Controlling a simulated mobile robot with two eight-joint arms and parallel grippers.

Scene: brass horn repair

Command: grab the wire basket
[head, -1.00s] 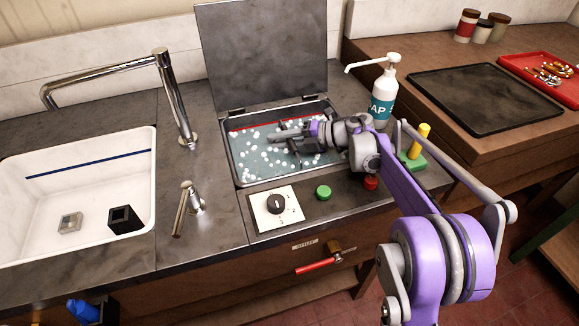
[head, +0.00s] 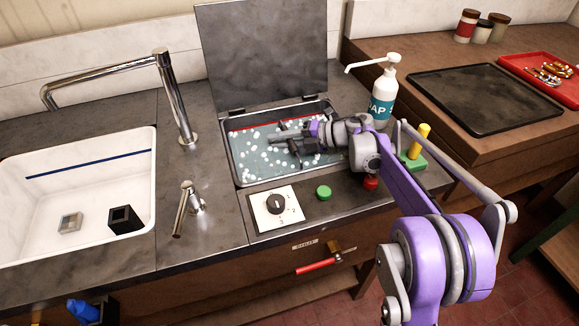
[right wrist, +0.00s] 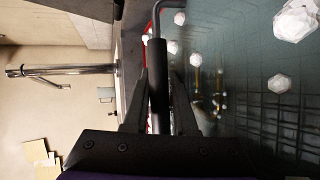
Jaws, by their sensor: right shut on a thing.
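The wire basket (right wrist: 275,120) sits under the murky liquid in the tank; its dark wire grid shows dimly in the right wrist view. My right gripper (head: 288,143) reaches over the tank from the right. In the right wrist view its jaws (right wrist: 157,95) are shut on a dark upright bar with a bent grey top, which looks like the basket's handle (right wrist: 157,70). In the head view the gripper and the surface hide most of the basket. Thin brass-coloured pieces (right wrist: 196,82) show in the liquid. My left gripper is not in view.
The tank (head: 236,178) has white floating balls and a raised lid (head: 262,50) behind. A soap bottle (head: 383,98) stands close to my right arm. A knob panel (head: 258,208) and green button (head: 323,192) are in front. A white sink (head: 35,215) lies left.

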